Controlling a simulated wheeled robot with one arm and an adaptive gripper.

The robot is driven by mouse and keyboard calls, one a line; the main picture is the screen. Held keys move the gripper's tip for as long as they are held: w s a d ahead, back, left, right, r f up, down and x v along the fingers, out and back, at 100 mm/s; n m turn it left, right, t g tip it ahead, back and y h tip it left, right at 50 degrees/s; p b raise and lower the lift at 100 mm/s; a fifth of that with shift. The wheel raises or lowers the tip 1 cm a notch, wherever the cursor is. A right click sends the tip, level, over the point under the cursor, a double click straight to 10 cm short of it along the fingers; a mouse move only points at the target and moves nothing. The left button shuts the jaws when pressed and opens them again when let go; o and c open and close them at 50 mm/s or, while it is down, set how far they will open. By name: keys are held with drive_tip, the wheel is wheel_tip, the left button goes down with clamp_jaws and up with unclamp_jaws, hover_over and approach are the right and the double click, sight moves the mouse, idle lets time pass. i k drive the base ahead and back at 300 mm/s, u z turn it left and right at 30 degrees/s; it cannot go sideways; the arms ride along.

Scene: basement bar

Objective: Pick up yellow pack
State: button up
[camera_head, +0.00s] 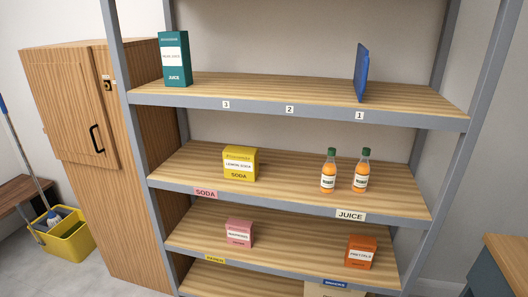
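The yellow pack (240,164) is a small box with a white label and the word SODA. It stands upright on the middle wooden shelf (290,185), left of centre, above a pink SODA tag on the shelf edge. Nothing hides its front. My gripper is not in view.
Two orange juice bottles (328,172) stand right of the pack on the same shelf. A teal juice carton (173,59) and a thin blue item (361,73) are on the shelf above. A pink box (239,233) and an orange box (360,253) stand below. Grey posts frame the rack.

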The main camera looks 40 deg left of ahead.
sight(240, 163)
drive_tip(key=u, duration=1.2)
drive_tip(key=i, duration=1.15)
drive_tip(key=u, duration=0.8)
